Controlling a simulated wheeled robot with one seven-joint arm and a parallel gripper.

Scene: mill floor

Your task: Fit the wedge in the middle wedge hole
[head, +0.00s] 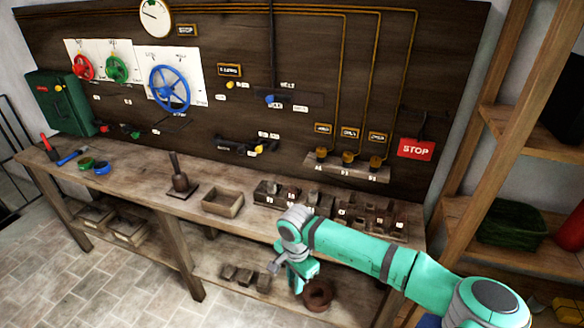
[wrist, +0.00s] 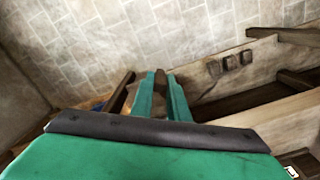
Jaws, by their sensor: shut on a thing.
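My gripper (head: 298,284) hangs in front of the workbench's right half, lower than its top. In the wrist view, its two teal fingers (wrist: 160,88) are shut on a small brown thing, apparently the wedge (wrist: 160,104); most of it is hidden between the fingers. In the head view I cannot make the wedge out. Dark wooden blocks with small white number tags (head: 350,215) stand in a row on the right of the bench top. My arm hides part of their front. I cannot tell which opening is the middle wedge hole.
The workbench (head: 130,170) also carries an open wooden box (head: 222,202) and a stand with an upright handle (head: 180,180). Several small blocks (head: 245,276) and a brown ring (head: 318,294) lie on the lower shelf. A wooden rack (head: 500,120) closes off the right. The tiled floor (head: 90,275) in front is clear.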

